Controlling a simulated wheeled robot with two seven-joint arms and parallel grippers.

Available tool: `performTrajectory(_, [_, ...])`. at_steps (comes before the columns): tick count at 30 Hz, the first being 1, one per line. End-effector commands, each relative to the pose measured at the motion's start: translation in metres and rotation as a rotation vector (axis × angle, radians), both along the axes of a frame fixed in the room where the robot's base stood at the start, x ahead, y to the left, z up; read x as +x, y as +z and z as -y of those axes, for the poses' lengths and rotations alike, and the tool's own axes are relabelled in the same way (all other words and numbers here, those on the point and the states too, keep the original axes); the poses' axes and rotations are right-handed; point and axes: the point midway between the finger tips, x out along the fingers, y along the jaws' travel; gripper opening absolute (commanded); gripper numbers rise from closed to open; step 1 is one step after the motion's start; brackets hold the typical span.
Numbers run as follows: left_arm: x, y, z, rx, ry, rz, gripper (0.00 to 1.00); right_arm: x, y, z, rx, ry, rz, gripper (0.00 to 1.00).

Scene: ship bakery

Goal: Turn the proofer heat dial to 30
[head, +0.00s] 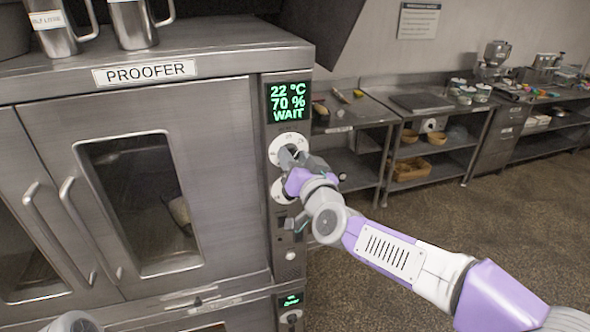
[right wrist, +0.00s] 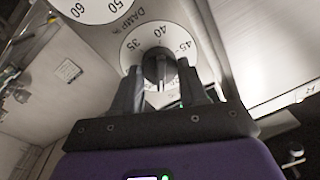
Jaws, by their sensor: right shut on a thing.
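The proofer (head: 235,55) has a green display (head: 288,102) that reads 22 °C, 70 % and WAIT. Under it, on the control strip, is the heat dial (head: 289,140), a white disc partly hidden by my right gripper (head: 289,157). The right wrist view shows this dial (right wrist: 133,45) with 35, 40 and 45 visible; its dark knob (right wrist: 157,62) is between the fingers of my right gripper (right wrist: 160,78), which is shut on it. I cannot tell which number the knob points at. My left gripper is not in view.
A second white dial, the damp dial (head: 277,190), sits just below; it also shows in the right wrist view (right wrist: 90,8), next to the word DAMP. Proofer door handles (head: 75,215) stick out at left. Steel tables (head: 425,105) stand at right, with open floor before them.

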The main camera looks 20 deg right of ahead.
Motion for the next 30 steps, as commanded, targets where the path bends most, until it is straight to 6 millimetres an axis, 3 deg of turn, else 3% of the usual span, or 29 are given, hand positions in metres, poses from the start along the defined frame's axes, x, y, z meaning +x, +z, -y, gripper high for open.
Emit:
performTrajectory(9, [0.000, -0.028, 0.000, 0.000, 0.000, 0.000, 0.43, 0.000, -0.003, 0.000, 0.303, 0.002, -0.010, 0.12])
performTrajectory(30, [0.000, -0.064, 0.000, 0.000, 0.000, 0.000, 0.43, 0.000, -0.004, -0.001, 0.958, 0.002, -0.032, 0.12])
